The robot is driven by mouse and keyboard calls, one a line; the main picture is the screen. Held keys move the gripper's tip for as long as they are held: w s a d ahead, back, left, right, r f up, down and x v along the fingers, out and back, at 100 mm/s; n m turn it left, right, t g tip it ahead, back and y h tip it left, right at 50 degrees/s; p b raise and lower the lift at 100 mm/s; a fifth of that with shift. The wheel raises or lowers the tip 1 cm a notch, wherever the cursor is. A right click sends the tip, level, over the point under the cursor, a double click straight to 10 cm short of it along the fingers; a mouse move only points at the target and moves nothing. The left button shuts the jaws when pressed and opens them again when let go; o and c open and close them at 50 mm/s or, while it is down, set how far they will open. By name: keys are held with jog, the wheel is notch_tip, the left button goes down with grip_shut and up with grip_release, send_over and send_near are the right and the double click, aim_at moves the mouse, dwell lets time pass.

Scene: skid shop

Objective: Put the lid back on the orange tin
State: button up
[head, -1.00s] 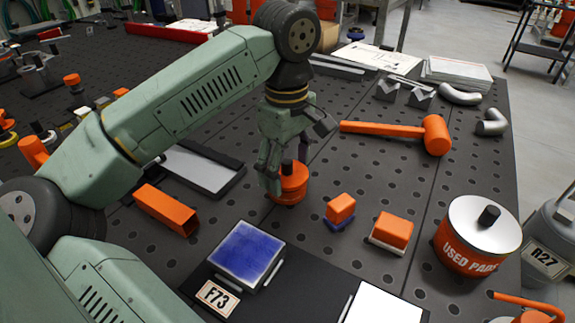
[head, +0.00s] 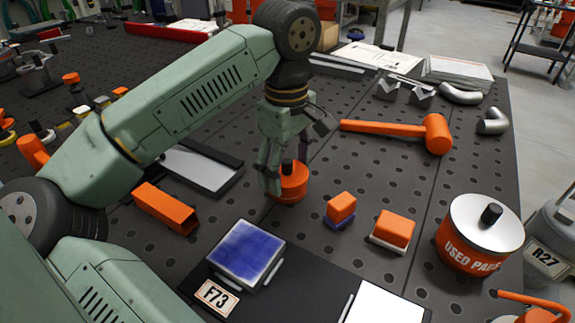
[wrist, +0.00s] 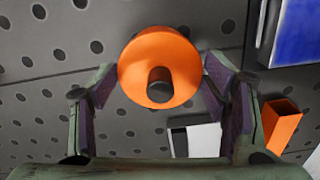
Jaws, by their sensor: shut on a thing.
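A low, round orange lid (head: 291,188) with a black knob is between my fingers, near the middle of the dark perforated table. It also shows in the wrist view (wrist: 146,62), where its knob points at the camera. My gripper (head: 281,178) points down and is shut on its sides, with the fingers (wrist: 155,72) on either side. I cannot tell whether this lid sits on a tin or is by itself, as its underside is hidden. A larger orange tin (head: 466,252) marked USED PADS stands at the right, with a silver, black-knobbed top on it.
Two small orange blocks (head: 341,207) (head: 397,226) lie right of my gripper. An orange square tube (head: 166,208) lies left. A blue-topped pad (head: 246,252) is in front. An orange mallet (head: 437,135) lies behind right. Bare table shows between mallet and blocks.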

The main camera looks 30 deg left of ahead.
dwell(0.4)
jog(key=o, duration=1.2)
jog(key=shift+o, duration=0.4)
jog(key=shift+o, duration=0.7)
jog(key=shift+r, duration=0.1)
jog(key=shift+r+p, duration=2.2)
jog(key=shift+r, duration=1.25)
jog(key=shift+c, duration=0.5)
